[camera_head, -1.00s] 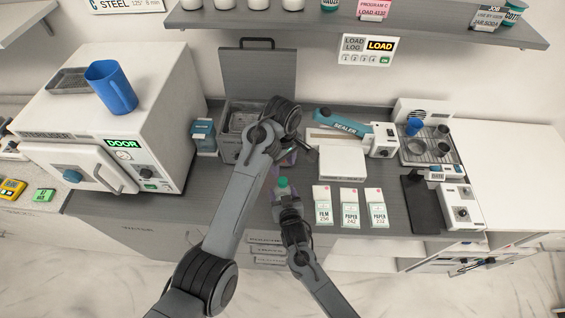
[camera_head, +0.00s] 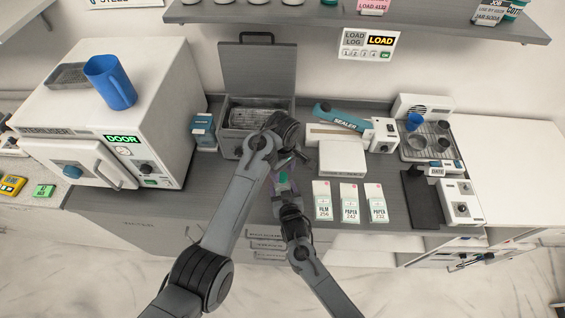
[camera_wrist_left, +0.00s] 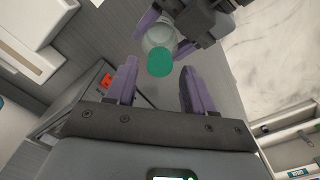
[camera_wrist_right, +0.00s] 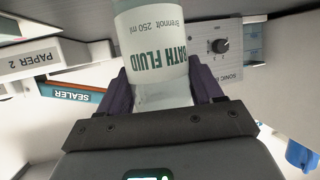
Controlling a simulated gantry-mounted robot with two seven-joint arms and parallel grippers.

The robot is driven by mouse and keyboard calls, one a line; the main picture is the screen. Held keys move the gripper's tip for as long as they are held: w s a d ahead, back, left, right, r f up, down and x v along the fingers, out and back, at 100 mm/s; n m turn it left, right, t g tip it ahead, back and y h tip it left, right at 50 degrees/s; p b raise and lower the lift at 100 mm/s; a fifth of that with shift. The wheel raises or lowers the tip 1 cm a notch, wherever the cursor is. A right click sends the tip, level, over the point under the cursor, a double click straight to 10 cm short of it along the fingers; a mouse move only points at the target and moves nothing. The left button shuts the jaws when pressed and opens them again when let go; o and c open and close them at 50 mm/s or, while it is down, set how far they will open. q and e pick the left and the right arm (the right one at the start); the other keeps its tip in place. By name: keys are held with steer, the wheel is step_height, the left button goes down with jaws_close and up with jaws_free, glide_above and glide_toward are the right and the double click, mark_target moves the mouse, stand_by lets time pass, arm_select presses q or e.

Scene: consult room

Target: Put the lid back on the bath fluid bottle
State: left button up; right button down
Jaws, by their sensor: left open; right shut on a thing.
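The bath fluid bottle (camera_wrist_right: 152,48) is clear with a white label and green lettering. My right gripper (camera_head: 285,194) is shut on it and holds it above the front of the counter. The green lid (camera_wrist_left: 159,62) shows at the near end of the bottle in the left wrist view, and as a small green patch in the head view (camera_head: 283,177). It looks seated on the bottle's top; the contact is hidden. My left gripper (camera_wrist_left: 158,72) is open, its purple fingers on either side of the lid with gaps showing. The lid is out of sight in the right wrist view.
An open grey bath (camera_head: 232,145) stands behind my left arm. The steriliser (camera_head: 120,85) with a blue jug (camera_head: 110,82) on top is at left.

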arm_select(q)
steer(key=shift+f, duration=1)
